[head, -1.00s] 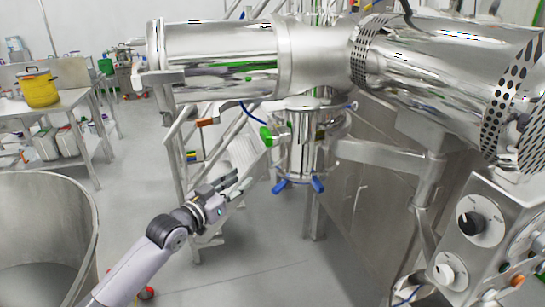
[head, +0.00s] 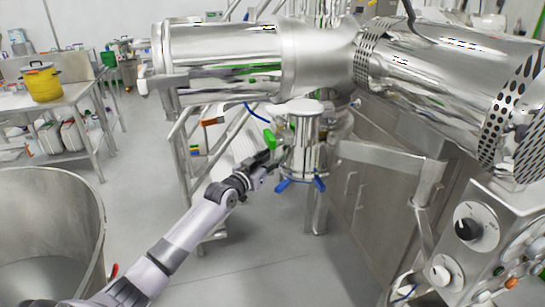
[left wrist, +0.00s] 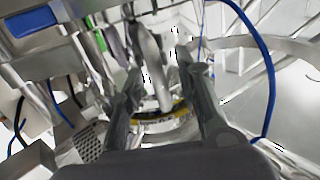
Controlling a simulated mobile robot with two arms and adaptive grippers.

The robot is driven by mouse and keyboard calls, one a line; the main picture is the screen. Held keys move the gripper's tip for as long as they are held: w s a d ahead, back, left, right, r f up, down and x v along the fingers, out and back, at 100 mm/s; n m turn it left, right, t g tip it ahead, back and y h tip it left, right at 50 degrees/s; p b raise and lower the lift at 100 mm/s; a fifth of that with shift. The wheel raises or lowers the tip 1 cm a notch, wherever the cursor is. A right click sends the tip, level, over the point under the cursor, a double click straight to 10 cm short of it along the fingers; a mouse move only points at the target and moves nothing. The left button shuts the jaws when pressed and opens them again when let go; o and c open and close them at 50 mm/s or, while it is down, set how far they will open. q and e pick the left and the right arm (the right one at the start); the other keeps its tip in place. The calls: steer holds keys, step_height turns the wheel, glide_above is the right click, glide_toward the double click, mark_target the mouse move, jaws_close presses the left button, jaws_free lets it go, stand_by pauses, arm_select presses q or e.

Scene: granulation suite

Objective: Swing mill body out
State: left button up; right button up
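The mill body (head: 303,150) is a shiny upright metal cylinder with a pale round top. It is below the large horizontal steel housing (head: 225,55). Blue handles (head: 319,184) stick out at its bottom, and a green grip (head: 268,139) is on its left side. My left gripper (head: 270,160) is just left of the mill body, close below the green grip. In the left wrist view its two fingers (left wrist: 158,70) stand apart, with metal parts beyond and between them. I cannot tell whether it touches the mill body. My right gripper is not in view.
A control panel with knobs (head: 470,228) stands at the lower right. A large steel drum (head: 50,185) is at the lower left. A bench with a yellow pot (head: 41,83) is at the far left. Metal stairs stand behind the mill. Open floor lies left of the mill.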

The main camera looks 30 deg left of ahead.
arm_select(q)
steer(key=shift+c, duration=0.2)
jaws_close()
stand_by(0.3)
stand_by(0.5)
